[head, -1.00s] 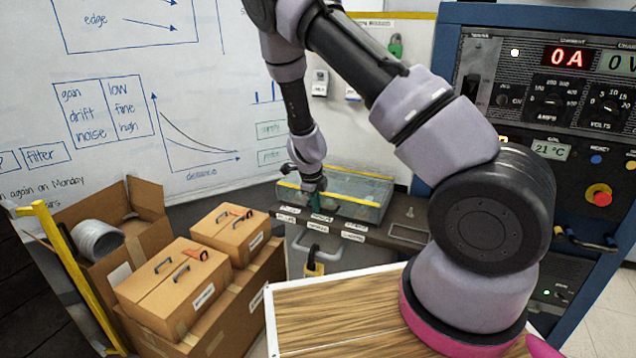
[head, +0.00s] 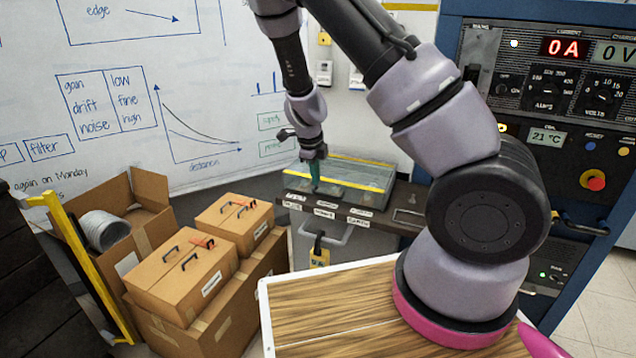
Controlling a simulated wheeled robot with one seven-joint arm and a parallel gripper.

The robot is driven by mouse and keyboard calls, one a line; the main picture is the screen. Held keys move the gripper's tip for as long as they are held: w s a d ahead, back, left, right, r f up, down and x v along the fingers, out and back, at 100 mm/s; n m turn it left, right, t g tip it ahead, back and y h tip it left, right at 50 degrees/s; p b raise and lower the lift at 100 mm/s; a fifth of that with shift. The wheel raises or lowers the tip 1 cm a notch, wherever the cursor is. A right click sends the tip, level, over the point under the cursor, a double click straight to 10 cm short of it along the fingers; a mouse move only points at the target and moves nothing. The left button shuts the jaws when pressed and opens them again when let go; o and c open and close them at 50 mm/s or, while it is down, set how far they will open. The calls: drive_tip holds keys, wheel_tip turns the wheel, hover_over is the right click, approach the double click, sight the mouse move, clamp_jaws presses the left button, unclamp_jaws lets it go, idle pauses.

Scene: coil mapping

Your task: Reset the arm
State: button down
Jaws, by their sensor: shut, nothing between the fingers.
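My arm rises from its pink-ringed base at the right and reaches up, then down toward the back middle. My gripper (head: 315,180) points downward with dark green fingertips. It is shut and empty. It is in front of or just above a clear-sided case with yellow edges (head: 362,178) on the dark bench. I cannot tell whether the fingertips touch anything. The fingers look small from here.
Cardboard boxes with black handles (head: 182,272) stand at the left, beside an open carton (head: 150,190). A padlock (head: 320,258) hangs below the bench (head: 402,228). A blue instrument rack (head: 450,60) stands at the right. A wooden top (head: 330,310) lies in front.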

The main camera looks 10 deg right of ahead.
drive_tip(key=s+d+r+n+t+y, duration=0.1)
drive_tip(key=s+r+n+y, duration=0.35)
drive_tip(key=r, duration=0.85)
drive_tip(key=s+r+n+y, duration=0.1)
drive_tip(key=s+r+n, duration=0.55)
drive_tip(key=r, duration=0.55)
drive_tip(key=s+d+r+n+t+h, duration=0.1)
drive_tip(key=s+d+r+n+t, duration=0.2)
drive_tip(key=s+r+n, duration=0.7)
drive_tip(key=s+d+r, duration=0.1)
drive_tip(key=s+d, duration=0.1)
drive_tip(key=s, duration=0.1)
drive_tip(key=shift+s+r+t+h, duration=0.25)
drive_tip(key=shift+t+h, duration=0.05)
drive_tip(key=shift+h, duration=0.05)
drive_tip(key=shift+d, duration=0.15)
